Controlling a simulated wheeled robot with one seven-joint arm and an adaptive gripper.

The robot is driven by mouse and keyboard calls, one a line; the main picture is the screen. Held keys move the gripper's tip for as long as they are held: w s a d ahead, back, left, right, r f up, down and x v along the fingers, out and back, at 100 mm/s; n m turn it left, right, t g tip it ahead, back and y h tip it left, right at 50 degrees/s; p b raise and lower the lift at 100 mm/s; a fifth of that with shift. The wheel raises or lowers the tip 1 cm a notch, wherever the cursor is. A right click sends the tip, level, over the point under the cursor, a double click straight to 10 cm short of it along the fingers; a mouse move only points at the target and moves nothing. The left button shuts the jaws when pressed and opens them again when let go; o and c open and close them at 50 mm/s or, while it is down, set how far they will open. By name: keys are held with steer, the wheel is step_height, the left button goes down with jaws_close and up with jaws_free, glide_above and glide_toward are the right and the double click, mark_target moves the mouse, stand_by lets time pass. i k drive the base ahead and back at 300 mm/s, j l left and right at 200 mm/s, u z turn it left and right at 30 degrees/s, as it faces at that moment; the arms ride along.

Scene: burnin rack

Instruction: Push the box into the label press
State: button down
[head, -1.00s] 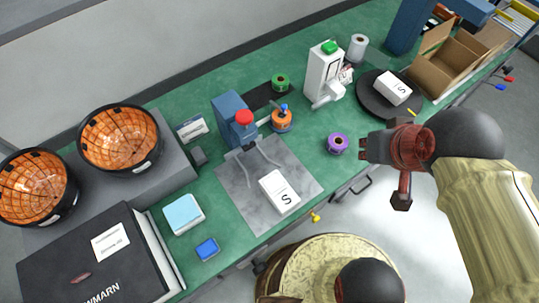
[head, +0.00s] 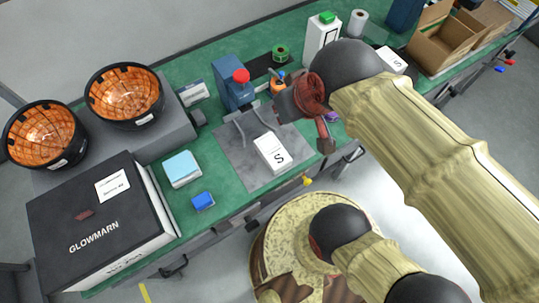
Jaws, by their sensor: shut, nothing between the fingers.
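The white box (head: 272,153) with an S on its end lies on a grey mat (head: 235,169) on the green bench. The label press (head: 235,90) is blue with a red knob on top and stands behind the mat. Two thin grey guide rails (head: 262,119) run from the press toward the box, which lies at their near end. My gripper (head: 281,101) is shut and empty, above the bench to the right of the press and apart from the box.
A large black GLOWMARN case (head: 94,217) and two orange-lined bowls (head: 124,93) stand further left. A second white box (head: 391,59) and an open carton (head: 452,38) are at the back right.

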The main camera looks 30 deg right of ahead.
mark_target(275, 157)
steer(key=k+l+u, duration=0.1)
steer(key=k+u, duration=0.65)
steer(key=i+l, duration=0.05)
steer(key=i, duration=0.05)
